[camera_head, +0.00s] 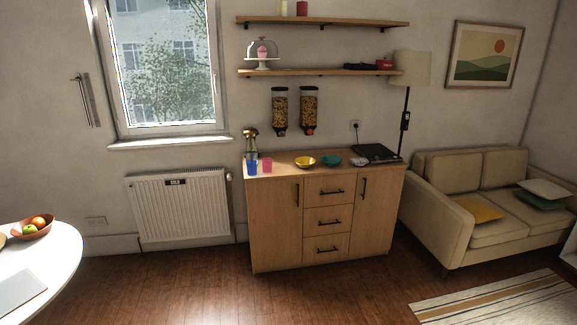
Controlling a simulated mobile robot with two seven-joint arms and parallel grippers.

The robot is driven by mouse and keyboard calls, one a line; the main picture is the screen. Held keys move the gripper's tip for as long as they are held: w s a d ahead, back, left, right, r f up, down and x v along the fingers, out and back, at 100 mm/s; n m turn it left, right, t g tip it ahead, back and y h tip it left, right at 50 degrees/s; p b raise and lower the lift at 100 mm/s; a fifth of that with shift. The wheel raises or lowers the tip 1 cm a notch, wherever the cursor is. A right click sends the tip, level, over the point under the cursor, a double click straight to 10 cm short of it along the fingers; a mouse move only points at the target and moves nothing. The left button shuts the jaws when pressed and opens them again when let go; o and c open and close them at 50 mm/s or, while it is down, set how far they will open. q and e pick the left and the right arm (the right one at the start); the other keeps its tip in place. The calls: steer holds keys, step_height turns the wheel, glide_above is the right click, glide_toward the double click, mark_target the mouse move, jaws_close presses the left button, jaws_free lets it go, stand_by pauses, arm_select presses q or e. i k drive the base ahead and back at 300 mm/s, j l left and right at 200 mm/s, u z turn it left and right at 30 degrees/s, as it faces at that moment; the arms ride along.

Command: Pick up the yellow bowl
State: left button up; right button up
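The yellow bowl (305,162) sits upright on top of the wooden sideboard (275,220), near the middle of its top. A teal bowl (330,160) stands just to its right. No gripper of mine shows in the head view, so I cannot see what either one holds. The sideboard is some way off, across an open floor.
Blue (252,167) and pink (266,165) cups and a bottle stand left on the sideboard; a white bowl (359,162) and black hob (376,152) are right. A white table (62,255) is at left, a sofa (450,215) at right. The wooden floor (220,290) between is clear.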

mark_target(305, 162)
steer(key=i, duration=1.65)
steer(key=i+j+z, duration=0.1)
steer(key=i, duration=1.6)
